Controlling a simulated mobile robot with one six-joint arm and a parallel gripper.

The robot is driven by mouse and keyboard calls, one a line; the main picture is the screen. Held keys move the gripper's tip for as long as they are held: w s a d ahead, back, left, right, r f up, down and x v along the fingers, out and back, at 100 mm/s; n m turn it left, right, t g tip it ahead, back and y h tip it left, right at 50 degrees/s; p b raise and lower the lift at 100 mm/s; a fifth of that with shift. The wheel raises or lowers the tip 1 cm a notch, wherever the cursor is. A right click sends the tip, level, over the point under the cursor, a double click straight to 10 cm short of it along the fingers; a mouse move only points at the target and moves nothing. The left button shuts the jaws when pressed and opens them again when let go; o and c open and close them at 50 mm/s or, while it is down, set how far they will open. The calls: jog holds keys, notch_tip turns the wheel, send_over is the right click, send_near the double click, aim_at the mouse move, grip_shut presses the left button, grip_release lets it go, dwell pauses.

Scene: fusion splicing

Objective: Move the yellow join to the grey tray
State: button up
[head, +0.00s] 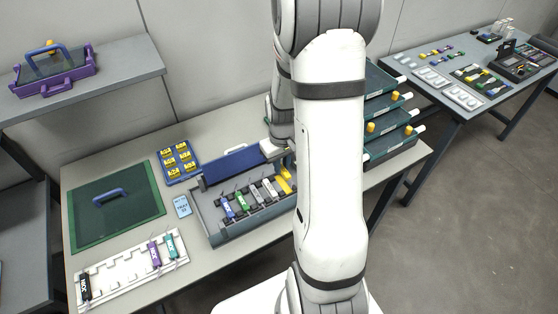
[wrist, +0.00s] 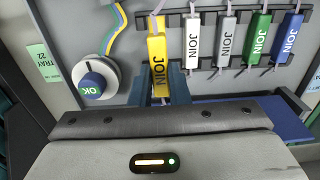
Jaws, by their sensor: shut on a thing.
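The yellow join (wrist: 157,52) is between the fingers of my gripper (wrist: 163,84) in the wrist view. My gripper is shut on it. The join lines up with the row of other joins at the end of the rack. I cannot tell whether it is seated or slightly raised. In the head view the yellow join (head: 285,181) shows partly, beside my arm, at the right end of an open grey tray (head: 226,234) with a blue lid. My arm hides the tray's right part and most of my gripper.
White, grey, green and blue joins (wrist: 193,43) stand beside the yellow one. A round OK button (wrist: 93,84) is left of it.

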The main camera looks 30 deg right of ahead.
aim_at(282, 183)
jog(key=shift+f+b, duration=1)
jog(key=shift+f, duration=0.5)
jog(key=shift+d+f+b, duration=0.1)
jog(key=shift+f+b, duration=0.35)
jog(key=shift+f, duration=0.25)
jog(key=shift+s+f+b, duration=0.15)
jog(key=shift+f+b, duration=0.55)
jog(key=o, duration=0.8)
jog(key=shift+r, duration=0.1)
jog(key=shift+o, duration=0.2)
jog(key=shift+r, duration=0.1)
jog(key=shift+r, duration=3.95)
jog(key=s+a+r+t, duration=0.2)
jog(key=s+a+r, duration=1)
jog(key=s+r, duration=0.1)
jog(key=shift+t, duration=0.3)
